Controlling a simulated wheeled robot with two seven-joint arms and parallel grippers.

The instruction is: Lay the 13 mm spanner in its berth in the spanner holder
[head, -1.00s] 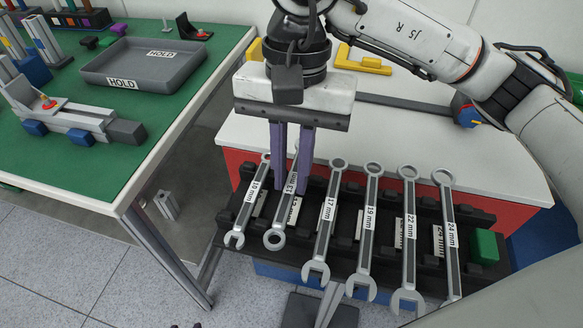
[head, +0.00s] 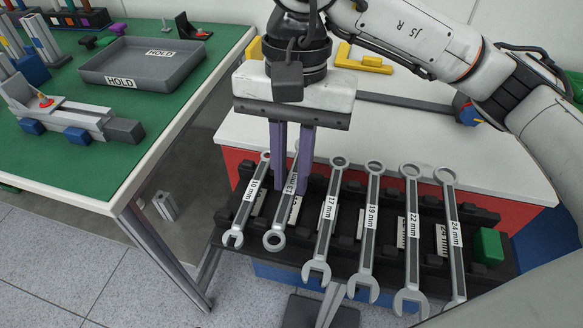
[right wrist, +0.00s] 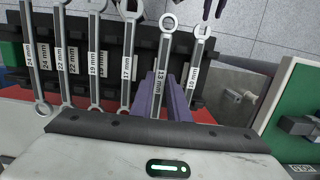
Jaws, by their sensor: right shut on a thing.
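The 13 mm spanner (head: 275,240) lies lengthwise between the 10 mm spanner (head: 238,225) and the 17 mm spanner (head: 324,230), over the black spanner holder (head: 488,215). Its ring end points to the front, while its neighbours have open ends there. My right gripper (head: 289,190) points down, shut on its shaft; the fingers hide part of it and the far end. The right wrist view shows the spanner's ring (right wrist: 169,22) and the purple fingers (right wrist: 168,100). I cannot tell whether it touches the berth floor. Dark tips, perhaps my left gripper (right wrist: 212,8), show at the top there.
The 19 mm (head: 370,230), 22 mm (head: 411,235) and 24 mm (head: 454,240) spanners lie to the right. A green block (head: 488,246) sits at the holder's right end. A green table (head: 110,165) with a grey HOLD tray (head: 125,85) stands at left.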

